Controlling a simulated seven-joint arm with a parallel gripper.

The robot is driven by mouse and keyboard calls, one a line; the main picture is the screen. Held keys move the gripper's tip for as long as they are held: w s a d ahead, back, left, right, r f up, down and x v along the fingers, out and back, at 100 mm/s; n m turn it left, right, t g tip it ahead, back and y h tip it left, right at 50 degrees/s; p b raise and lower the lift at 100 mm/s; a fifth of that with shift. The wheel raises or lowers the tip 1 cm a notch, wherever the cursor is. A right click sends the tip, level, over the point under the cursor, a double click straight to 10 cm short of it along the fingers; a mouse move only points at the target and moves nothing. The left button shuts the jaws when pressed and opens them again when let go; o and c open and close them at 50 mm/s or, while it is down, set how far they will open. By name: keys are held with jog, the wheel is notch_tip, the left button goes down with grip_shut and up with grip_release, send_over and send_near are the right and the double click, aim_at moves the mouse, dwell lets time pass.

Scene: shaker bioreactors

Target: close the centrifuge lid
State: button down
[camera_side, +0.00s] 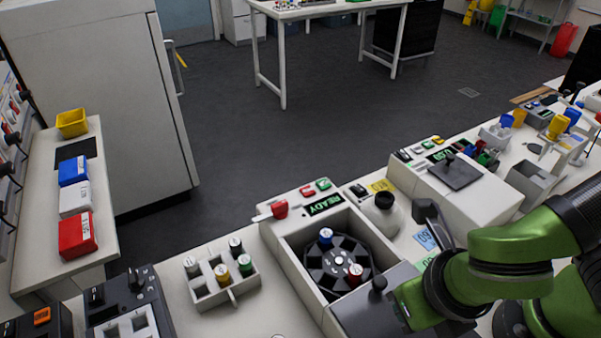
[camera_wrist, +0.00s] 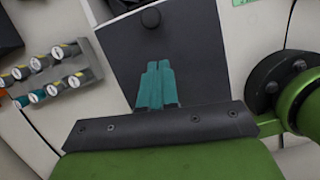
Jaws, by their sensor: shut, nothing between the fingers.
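The centrifuge (camera_side: 287,260) is a pale box with a lit READY display. Its bowl is uncovered, showing a black rotor (camera_side: 325,272) with a blue-capped tube (camera_side: 325,237) and a red-capped tube (camera_side: 355,273). The dark grey lid (camera_side: 350,318) lies clear of the rotor, at the front right of the bowl. Its black knob (camera_side: 379,285) stands up near the edge by the bowl. In the wrist view, my gripper (camera_wrist: 160,65) is shut and empty over the lid (camera_wrist: 190,60), apart from the knob (camera_wrist: 151,17) in the picture. The fingertips are hidden in the side view.
A rack of capped tubes (camera_side: 212,298) stands left of the centrifuge. Another machine with a dark knobbed plate (camera_side: 456,172) is farther right.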

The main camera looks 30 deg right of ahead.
aim_at(382, 297)
jog(key=shift+w+d+f, duration=0.1)
jog(key=shift+w, duration=0.7)
jog(key=shift+w+d+f, duration=0.1)
jog(key=shift+w, duration=0.7)
jog(key=w, duration=1.7)
jog(key=shift+s, duration=0.15)
